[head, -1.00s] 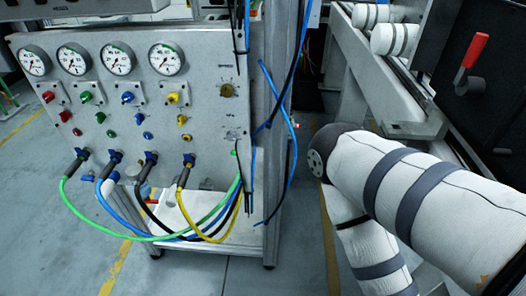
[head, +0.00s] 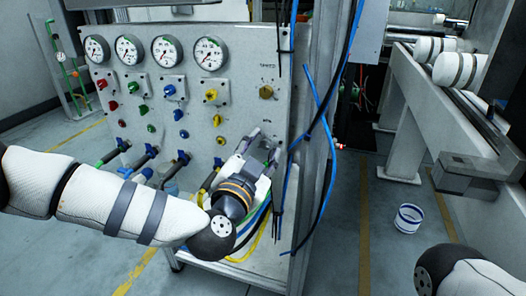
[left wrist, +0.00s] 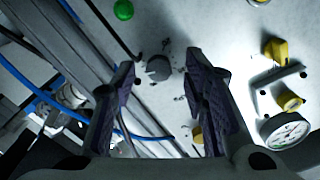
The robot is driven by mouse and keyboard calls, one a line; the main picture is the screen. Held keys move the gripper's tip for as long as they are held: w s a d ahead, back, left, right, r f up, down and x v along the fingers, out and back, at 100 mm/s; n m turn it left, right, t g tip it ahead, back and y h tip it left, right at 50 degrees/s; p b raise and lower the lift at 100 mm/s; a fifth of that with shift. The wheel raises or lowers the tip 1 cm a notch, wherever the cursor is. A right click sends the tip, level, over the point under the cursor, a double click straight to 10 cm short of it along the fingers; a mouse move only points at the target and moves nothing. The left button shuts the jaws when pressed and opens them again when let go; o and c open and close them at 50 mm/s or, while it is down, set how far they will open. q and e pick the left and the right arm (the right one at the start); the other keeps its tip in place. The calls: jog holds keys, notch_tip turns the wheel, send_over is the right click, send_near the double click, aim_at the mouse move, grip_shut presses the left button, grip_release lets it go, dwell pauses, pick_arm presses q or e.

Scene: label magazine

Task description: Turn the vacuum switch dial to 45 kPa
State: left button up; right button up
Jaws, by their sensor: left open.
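A small grey dial (left wrist: 158,67) sits on the grey panel with dark marks around it, in the left wrist view. I take it for the vacuum switch dial; its reading is too small to tell. My left gripper (head: 267,146) is open in front of the lower right of the panel (head: 243,101) and hides this dial in the head view. In the left wrist view the dial shows between the open fingers, beyond their tips, and nothing is held. My right gripper is out of view.
A brass dial (head: 266,91) is above the left gripper. Several gauges (head: 211,54) and coloured knobs (head: 211,96) are to its left. Blue hoses (head: 325,125) hang along the panel's right edge. A white-blue roll (head: 408,218) lies on the floor at right.

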pick_arm(q)
jog(key=shift+w+d, duration=0.1)
jog(key=shift+w, duration=0.05)
grip_shut()
jog(key=shift+r, duration=0.1)
